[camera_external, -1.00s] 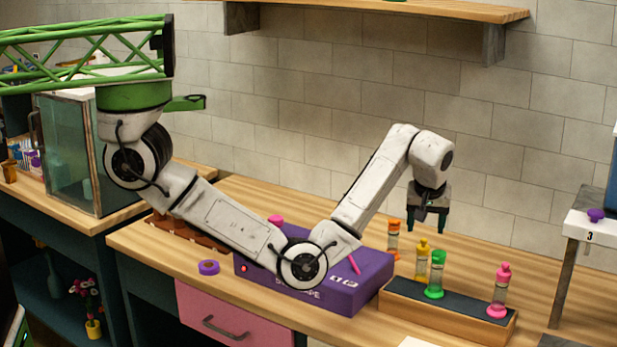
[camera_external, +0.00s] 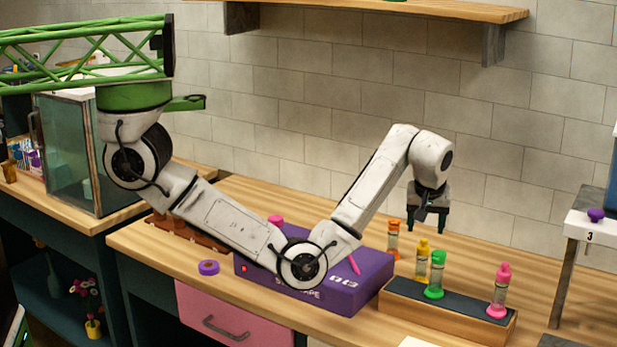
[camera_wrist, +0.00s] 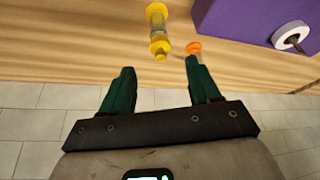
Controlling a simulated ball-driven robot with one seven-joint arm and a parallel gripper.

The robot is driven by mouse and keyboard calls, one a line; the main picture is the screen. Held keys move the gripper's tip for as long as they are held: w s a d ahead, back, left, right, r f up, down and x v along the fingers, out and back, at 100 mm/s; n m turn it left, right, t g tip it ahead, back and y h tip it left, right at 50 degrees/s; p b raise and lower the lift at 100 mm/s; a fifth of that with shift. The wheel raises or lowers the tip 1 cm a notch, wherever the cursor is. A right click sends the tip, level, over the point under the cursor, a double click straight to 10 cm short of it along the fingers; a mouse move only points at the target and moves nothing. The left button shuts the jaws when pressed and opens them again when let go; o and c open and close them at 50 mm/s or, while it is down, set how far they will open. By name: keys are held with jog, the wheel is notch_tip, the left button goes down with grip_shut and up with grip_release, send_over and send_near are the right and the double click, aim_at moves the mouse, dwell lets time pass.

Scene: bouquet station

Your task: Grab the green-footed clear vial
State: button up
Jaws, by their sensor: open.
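The green-footed clear vial (camera_external: 436,275) stands upright on the dark top of a low wooden block in the external view, with a green cap and a clear body. It does not show in the wrist view. My gripper (camera_external: 429,222) points down in the air above and behind the vial, its fingers apart and nothing between them. The wrist view also shows my gripper (camera_wrist: 160,67) with its two dark green fingers spread.
A yellow vial (camera_external: 421,260) stands just left of the green one. An orange vial (camera_external: 393,238) stands farther back, and a pink vial (camera_external: 500,290) at the block's right end. A purple box (camera_external: 320,285) lies left. A metal-legged stand (camera_external: 564,285) rises at the right.

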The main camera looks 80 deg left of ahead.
dwell(0.4)
jog(key=m+t+p, duration=0.2)
jog(key=m, duration=0.2)
send_near(439, 263)
jog(key=a, duration=0.3)
jog(key=shift+m+h, duration=0.3)
jog(key=shift+h, duration=0.1)
jog(key=x, duration=0.6)
jog(key=shift+w+d+b, duration=0.15)
jog(key=shift+d+b, duration=0.15)
jog(key=shift+d, duration=0.15)
jog(key=shift+p+x, duration=0.6)
jog(key=shift+x, duration=2.1)
jog(key=shift+w+r, duration=0.1)
grip_shut()
